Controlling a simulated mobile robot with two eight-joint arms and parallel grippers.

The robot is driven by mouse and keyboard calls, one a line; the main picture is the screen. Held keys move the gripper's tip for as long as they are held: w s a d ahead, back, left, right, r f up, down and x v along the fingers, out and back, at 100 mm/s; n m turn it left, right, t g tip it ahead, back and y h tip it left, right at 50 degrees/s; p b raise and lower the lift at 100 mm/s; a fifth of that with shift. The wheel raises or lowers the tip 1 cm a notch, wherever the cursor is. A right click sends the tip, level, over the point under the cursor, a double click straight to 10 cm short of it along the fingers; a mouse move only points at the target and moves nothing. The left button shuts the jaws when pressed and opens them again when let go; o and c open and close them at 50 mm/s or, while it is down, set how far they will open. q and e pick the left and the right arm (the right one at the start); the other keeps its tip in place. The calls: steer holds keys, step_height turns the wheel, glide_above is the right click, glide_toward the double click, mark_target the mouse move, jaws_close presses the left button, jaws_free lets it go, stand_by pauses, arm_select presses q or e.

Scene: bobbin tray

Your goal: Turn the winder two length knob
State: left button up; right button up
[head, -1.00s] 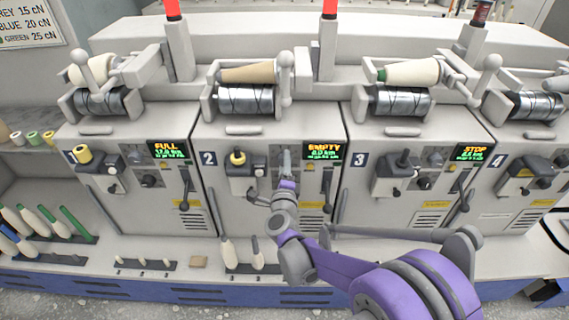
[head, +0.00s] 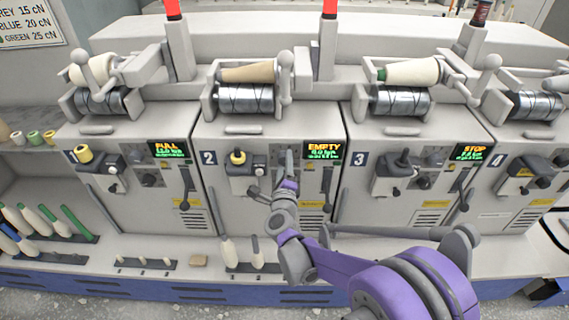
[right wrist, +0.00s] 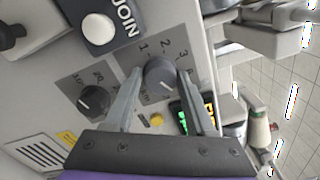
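Winder two, marked with a 2 plate (head: 208,158), stands left of centre in the head view, and its display (head: 323,150) reads EMPTY. My right gripper (head: 288,158) is at its control panel and hides the knobs there. In the right wrist view, a round grey knob (right wrist: 160,73) on a scale with 1, 2 and 3 sits between the fingertips of my right gripper (right wrist: 160,78). The fingers are apart, one on each side of the knob, with what looks like a small gap; contact is not clear. My left gripper is not in view.
A darker knob (right wrist: 95,98) with its own scale sits close left of the gripper in the right wrist view. A white JOIN button (right wrist: 98,28) is above it, and a small yellow button (right wrist: 156,119) lies below the knob. A black lever (head: 327,185) hangs right of the gripper.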

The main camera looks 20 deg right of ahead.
steer(key=o, duration=0.3)
steer(key=v, duration=1)
steer(key=shift+s, duration=0.4)
steer(key=shift+a, duration=0.1)
